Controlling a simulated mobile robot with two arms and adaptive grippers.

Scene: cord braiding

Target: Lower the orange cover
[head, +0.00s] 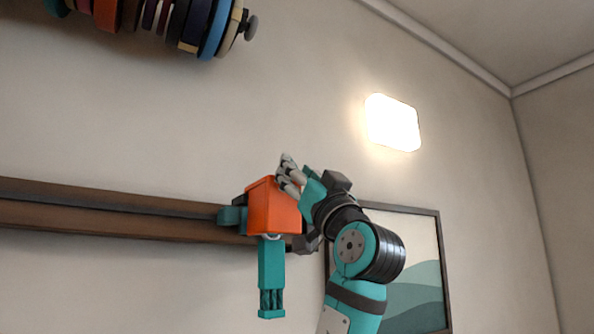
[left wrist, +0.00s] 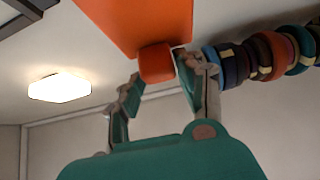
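The orange cover (head: 273,208) is a box-like part on the brown rail along the wall. The only arm in the head view appears to be my left arm, reaching up from below. My left gripper (head: 289,174) is at the cover's upper right edge. In the left wrist view its two fingertips lie on either side of the knob and seem to touch it. What lies inside the cover is hidden. My right gripper is not in view.
A teal post (head: 271,270) hangs below the cover. The brown rail (head: 110,215) runs left from the cover. A row of coloured rings (head: 180,25) hangs at the upper left. A picture (head: 415,265) is behind my arm, and a lit lamp (head: 393,122) is at right.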

